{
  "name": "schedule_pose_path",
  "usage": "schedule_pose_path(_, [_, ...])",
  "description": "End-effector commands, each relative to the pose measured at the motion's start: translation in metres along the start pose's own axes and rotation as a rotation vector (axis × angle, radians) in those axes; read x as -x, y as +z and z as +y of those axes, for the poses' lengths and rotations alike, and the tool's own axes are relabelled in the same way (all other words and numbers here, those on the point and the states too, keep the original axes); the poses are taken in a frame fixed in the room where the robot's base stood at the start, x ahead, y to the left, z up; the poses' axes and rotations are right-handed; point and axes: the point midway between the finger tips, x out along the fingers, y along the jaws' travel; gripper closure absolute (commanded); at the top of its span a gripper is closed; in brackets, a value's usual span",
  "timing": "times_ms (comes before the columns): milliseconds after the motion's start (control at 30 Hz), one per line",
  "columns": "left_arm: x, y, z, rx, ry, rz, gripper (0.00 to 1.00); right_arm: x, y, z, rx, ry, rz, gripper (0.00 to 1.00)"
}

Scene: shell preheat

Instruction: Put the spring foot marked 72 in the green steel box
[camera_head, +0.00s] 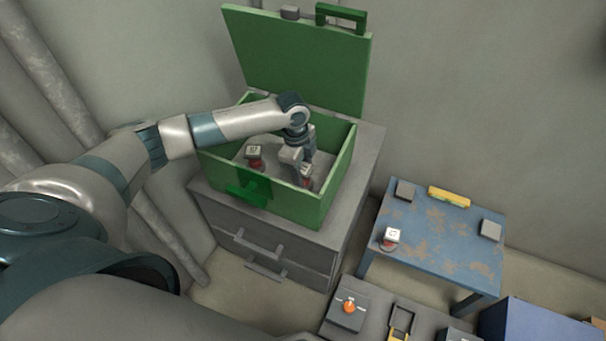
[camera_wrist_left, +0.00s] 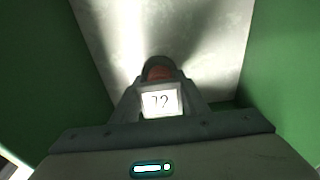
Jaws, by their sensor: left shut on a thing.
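The green steel box (camera_head: 275,211) stands open on a grey drawer cabinet, its lid raised at the back. My left gripper (camera_head: 304,172) reaches down inside it, near the right side. It is shut on the spring foot marked 72 (camera_head: 306,171), which has a white label and a red part. My right gripper is not in view.
Another spring foot (camera_head: 254,153) stands inside the box at the left. A further labelled foot (camera_head: 391,236) stands on the worn blue table (camera_head: 440,245), with grey blocks and a yellow level (camera_head: 449,196). The grey cabinet (camera_head: 265,245) carries the box.

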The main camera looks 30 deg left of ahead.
Motion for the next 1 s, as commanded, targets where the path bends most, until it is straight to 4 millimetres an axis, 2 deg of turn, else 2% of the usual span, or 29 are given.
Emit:
schedule_pose_path(400, [-0.0028, -0.0003, -0.0006, 0.000, -0.001, 0.001, 0.96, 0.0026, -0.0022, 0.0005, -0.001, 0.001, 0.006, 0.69])
schedule_pose_path(433, [-0.0032, -0.0001, -0.0003, 0.000, -0.001, 0.001, 0.55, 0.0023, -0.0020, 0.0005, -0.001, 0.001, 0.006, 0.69])
schedule_pose_path(500, [-0.0032, -0.0001, -0.0003, 0.000, -0.001, 0.001, 0.41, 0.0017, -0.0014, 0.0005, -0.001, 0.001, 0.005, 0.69])
schedule_pose_path(867, [-0.0016, -0.0001, -0.0004, 0.000, -0.001, 0.001, 0.41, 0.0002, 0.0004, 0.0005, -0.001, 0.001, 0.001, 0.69])
schedule_pose_path(1000, [0.0061, -0.0002, -0.0009, 0.000, -0.002, 0.001, 0.41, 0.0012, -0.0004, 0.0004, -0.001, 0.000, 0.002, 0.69])
